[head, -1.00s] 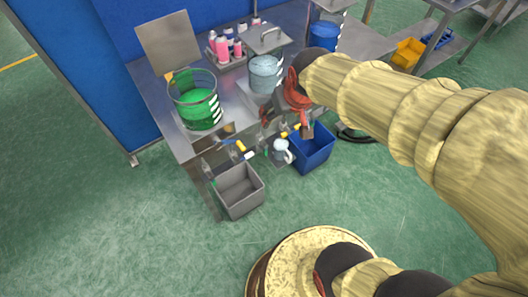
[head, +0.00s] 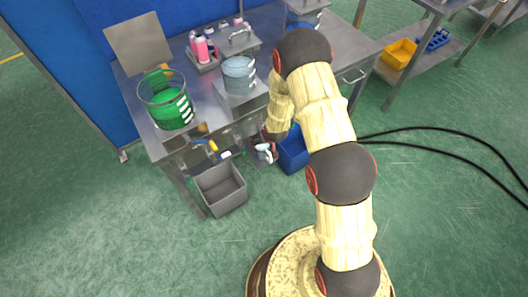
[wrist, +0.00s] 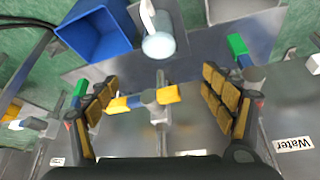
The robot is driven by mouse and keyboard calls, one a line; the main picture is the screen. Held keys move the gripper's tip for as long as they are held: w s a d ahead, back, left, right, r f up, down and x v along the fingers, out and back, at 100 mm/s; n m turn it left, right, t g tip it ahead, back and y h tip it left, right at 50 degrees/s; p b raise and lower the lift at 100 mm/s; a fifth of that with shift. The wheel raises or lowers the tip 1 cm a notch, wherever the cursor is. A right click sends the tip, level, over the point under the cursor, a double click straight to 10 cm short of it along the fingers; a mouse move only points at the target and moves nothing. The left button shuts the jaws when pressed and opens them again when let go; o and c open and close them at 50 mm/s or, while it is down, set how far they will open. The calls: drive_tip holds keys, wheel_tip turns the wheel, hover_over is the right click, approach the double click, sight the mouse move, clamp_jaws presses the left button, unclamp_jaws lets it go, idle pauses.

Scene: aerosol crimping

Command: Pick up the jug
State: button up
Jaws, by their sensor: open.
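The jug (head: 264,152) is small and pale with a white handle. It stands low at the front of the bench, between the grey and blue bins, partly hidden by my arm in the head view. In the wrist view the jug (wrist: 158,44) is at the top middle, beyond my fingertips, with its white handle pointing up. My gripper (wrist: 160,84) is open, one padded finger on each side, with nothing held. A tap with a yellow lever (wrist: 145,100) shows between the fingers. In the head view my gripper is hidden behind my arm.
A blue bin (wrist: 92,32) and a grey bin (head: 221,187) flank the jug. Taps with green levers (wrist: 238,46) lie near both fingers. A tank of green liquid (head: 168,100) and a clear tank (head: 239,74) stand on the bench. The floor in front is open.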

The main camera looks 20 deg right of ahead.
sight(264, 155)
drive_tip(key=f+t, duration=0.2)
drive_tip(key=f, duration=0.4)
drive_tip(key=f+t, duration=0.3)
drive_tip(key=f, duration=0.3)
drive_tip(key=f+t, duration=0.2)
drive_tip(key=f, duration=0.4)
drive_tip(key=shift+s+p, duration=0.25)
drive_tip(key=shift+p, duration=0.05)
drive_tip(key=shift+s+f+t, duration=0.2)
drive_tip(key=shift+t, duration=0.2)
drive_tip(key=shift+f, duration=0.1)
drive_tip(key=b+x, duration=0.1)
drive_tip(key=x, duration=0.1)
drive_tip(key=shift+w, duration=0.3)
drive_tip(key=x, duration=0.1)
drive_tip(key=b+x, duration=0.1)
drive_tip(key=x, duration=0.1)
drive_tip(key=b+x, duration=0.1)
drive_tip(key=x, duration=0.1)
drive_tip(key=shift+w+r, duration=0.15)
drive_tip(key=shift+r, duration=0.25)
drive_tip(key=shift+c, duration=1)
drive_tip(key=c, duration=1.5)
